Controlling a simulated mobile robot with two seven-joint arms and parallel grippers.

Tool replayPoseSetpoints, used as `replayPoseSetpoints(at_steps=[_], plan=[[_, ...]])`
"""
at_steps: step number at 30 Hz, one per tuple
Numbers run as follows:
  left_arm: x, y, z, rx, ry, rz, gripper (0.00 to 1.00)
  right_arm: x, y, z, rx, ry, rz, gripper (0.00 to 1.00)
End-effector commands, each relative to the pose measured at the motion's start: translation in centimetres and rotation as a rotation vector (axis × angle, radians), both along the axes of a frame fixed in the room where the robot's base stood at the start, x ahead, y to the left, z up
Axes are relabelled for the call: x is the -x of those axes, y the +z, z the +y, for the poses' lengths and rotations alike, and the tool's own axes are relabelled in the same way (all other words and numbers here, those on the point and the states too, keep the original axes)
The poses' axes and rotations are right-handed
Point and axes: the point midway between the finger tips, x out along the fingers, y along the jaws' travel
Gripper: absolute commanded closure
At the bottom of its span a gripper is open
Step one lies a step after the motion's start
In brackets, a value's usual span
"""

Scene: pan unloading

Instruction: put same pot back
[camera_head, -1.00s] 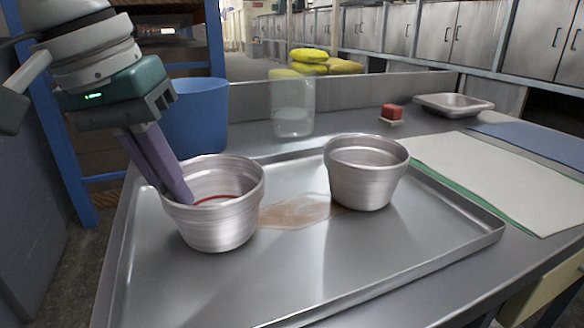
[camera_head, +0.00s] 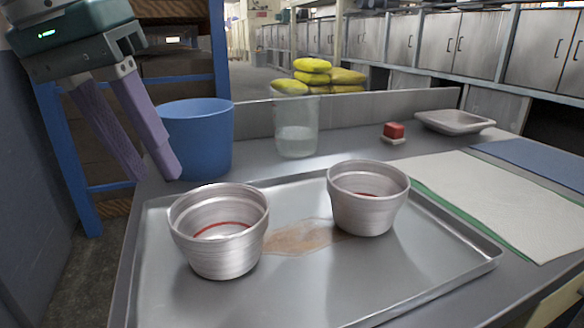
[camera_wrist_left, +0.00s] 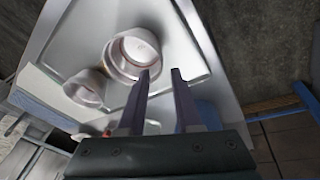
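Two metal pots stand upright on a metal tray (camera_head: 330,290). The left pot (camera_head: 220,250) has a red ring inside and stands at the tray's left side. The right pot (camera_head: 367,210) stands toward the tray's back right, apart from the left one. My left gripper (camera_head: 157,180) is open and empty, above and to the left of the left pot, clear of its rim. In the left wrist view the open fingers (camera_wrist_left: 162,75) point toward the tray, with the nearer pot (camera_wrist_left: 133,52) just beyond them and the other pot (camera_wrist_left: 85,90) to its left. My right gripper is not in view.
A blue bucket (camera_head: 200,140) stands behind the left pot, close to my left gripper. A clear container (camera_head: 296,128), a red block (camera_head: 393,130) and a shallow metal dish (camera_head: 455,121) are at the back. A white towel (camera_head: 490,190) lies right of the tray.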

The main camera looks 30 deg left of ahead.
Motion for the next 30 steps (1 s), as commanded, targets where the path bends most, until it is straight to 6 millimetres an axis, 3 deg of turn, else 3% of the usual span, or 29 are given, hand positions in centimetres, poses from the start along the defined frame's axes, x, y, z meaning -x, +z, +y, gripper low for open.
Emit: replayPoseSetpoints(at_steps=[3, 9, 30], plan=[[0.6, 2.5, 0.2, -0.001, 0.0, -0.003, 0.67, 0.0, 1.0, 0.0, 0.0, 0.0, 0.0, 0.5], [1.1, 4.2, 0.3, 0.0, 0.0, 0.0, 0.67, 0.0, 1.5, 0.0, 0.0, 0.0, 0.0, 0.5], [1.2, 4.2, 0.3, 0.001, 0.0, 0.002, 0.67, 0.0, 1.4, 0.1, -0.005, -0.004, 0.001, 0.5]])
